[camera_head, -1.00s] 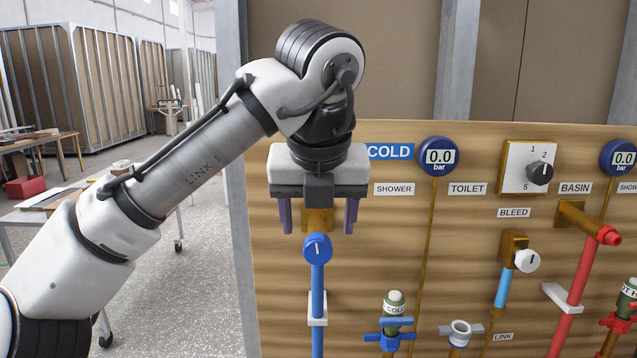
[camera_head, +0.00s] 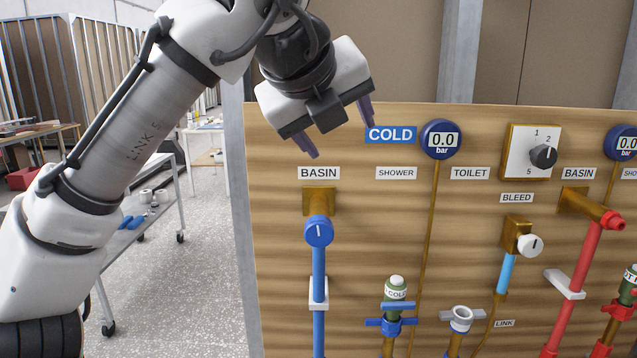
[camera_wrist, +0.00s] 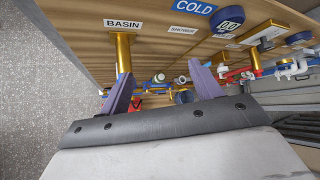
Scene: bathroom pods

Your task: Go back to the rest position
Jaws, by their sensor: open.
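My gripper (camera_head: 340,128) is raised in front of the upper left of the wooden panel (camera_head: 275,270) in the head view. It is tilted, with its two purple fingers spread apart and nothing between them. Below it are the BASIN label (camera_head: 319,173) and the blue round knob (camera_head: 318,231) on a blue pipe under a brass fitting (camera_head: 319,201). The gripper is apart from the knob. In the wrist view, the open fingers (camera_wrist: 163,92) show against the panel, with the BASIN label (camera_wrist: 123,24) beyond the left finger.
The COLD sign (camera_head: 390,135) and a blue gauge (camera_head: 441,139) reading 0.0 bar are right of my gripper. Valves and red pipes (camera_head: 578,280) stick out further right. A wheeled table (camera_head: 150,215) stands at left. Open floor (camera_head: 200,290) lies between it and the panel.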

